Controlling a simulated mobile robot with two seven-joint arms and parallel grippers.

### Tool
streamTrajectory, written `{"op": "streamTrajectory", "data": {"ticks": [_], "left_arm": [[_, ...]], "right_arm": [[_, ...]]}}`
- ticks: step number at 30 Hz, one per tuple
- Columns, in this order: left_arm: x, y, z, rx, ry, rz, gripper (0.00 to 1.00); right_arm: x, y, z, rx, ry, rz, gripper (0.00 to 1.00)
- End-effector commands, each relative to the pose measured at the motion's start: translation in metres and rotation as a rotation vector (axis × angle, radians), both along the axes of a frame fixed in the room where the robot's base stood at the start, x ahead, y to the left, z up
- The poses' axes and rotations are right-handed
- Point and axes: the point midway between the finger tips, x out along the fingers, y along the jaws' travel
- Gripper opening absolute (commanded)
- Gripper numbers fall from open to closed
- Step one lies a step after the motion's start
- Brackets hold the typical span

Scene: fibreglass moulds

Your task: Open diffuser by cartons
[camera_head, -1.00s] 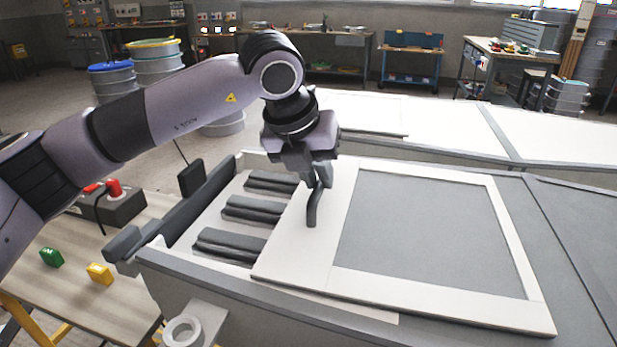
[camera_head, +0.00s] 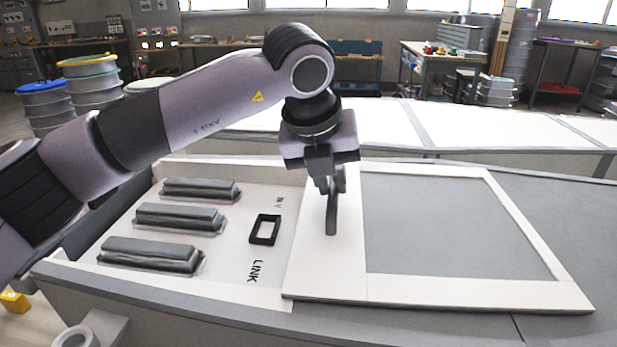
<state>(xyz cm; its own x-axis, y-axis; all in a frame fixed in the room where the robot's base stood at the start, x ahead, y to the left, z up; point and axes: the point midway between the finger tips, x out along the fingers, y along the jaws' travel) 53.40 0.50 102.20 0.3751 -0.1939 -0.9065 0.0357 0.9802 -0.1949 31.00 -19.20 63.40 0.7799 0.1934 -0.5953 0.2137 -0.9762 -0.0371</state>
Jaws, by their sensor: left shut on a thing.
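The diffuser is a flat panel with a broad white frame (camera_head: 318,265) and a grey centre (camera_head: 455,225), lying on a pale grey bench-like housing (camera_head: 190,322). A dark upright handle (camera_head: 331,218) stands on the left part of its frame. My left gripper (camera_head: 331,184) points down from above and is shut on this handle. Left of the panel the housing top is uncovered, with dark grey ribbed bars (camera_head: 150,254), a small black rectangular frame (camera_head: 265,230) and the lettering "LINK". My right gripper is out of view. I cannot make out any cartons.
A long white table (camera_head: 480,130) runs behind the housing. Drums (camera_head: 90,90) stand at the back left. A yellow block (camera_head: 14,301) lies low at the left edge. Workbenches and a tool cart (camera_head: 440,65) line the back. The grey surface right of the panel is clear.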

Motion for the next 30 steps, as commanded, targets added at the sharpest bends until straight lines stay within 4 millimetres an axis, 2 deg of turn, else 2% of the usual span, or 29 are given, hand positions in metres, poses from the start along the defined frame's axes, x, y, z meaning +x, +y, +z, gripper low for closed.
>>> {"op": "streamTrajectory", "data": {"ticks": [6, 19, 20, 21, 22, 30], "left_arm": [[-0.001, -0.015, 0.0, 0.0, 0.0, -0.002, 0.0], [-0.001, -0.017, 0.001, -0.001, -0.001, 0.0, 0.0], [-0.001, -0.017, 0.001, -0.001, -0.001, -0.001, 0.26], [-0.001, -0.017, 0.001, -0.001, -0.001, 0.0, 0.39], [-0.001, -0.017, 0.001, -0.001, -0.001, 0.0, 0.42], [-0.001, -0.016, 0.001, 0.0, -0.001, 0.0, 0.42]], "right_arm": [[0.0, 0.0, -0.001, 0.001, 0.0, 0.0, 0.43], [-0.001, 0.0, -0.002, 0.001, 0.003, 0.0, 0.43], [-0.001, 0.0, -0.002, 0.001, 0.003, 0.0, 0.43], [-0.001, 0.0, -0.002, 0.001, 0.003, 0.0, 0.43], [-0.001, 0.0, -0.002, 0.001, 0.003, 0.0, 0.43], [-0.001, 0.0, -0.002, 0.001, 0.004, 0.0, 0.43]]}}
